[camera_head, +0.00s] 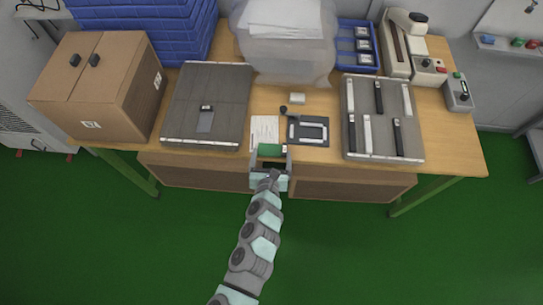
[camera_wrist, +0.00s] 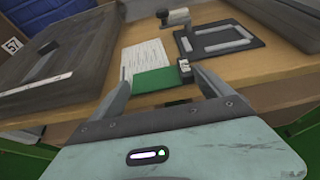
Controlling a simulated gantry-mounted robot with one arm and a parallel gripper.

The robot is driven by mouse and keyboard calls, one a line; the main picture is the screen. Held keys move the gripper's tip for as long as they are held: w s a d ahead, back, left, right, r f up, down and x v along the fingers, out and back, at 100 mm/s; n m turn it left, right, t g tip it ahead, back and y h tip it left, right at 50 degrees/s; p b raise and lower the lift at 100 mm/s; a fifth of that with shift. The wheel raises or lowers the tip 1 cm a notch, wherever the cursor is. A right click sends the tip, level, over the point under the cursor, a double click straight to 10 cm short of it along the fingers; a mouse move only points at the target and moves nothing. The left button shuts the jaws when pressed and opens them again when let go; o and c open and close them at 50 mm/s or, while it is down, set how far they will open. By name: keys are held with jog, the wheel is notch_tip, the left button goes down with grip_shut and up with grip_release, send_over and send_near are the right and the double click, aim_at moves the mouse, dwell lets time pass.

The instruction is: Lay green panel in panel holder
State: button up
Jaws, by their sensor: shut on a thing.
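The green panel (camera_head: 270,150) is a small flat plate at the front edge of the table. It also shows in the wrist view (camera_wrist: 160,79), between my fingers. My gripper (camera_head: 270,154) is shut on the panel, with a finger on each side. The panel holder (camera_head: 308,131) is a dark plate with a pale rectangular frame, right of and behind the panel. In the wrist view the holder (camera_wrist: 243,50) lies at the upper right, apart from the panel. A lever or clamp (camera_wrist: 180,17) stands at the holder's left corner. My fingers hide part of the panel's sides.
A paper sheet (camera_head: 264,131) lies just behind the panel. A grey tray (camera_head: 180,139) with a small device on it stands left. Another grey tray (camera_head: 384,157) with black and white bars stands right. A cardboard box (camera_head: 100,90) is at the far left.

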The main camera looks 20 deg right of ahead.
jog(key=shift+f, duration=0.15)
jog(key=o, duration=1.1)
jog(key=shift+r, duration=0.3)
jog(key=p+v, duration=0.1)
jog(key=v, duration=1.1)
jog(key=shift+f+p, duration=0.15)
jog(key=shift+p, duration=0.2)
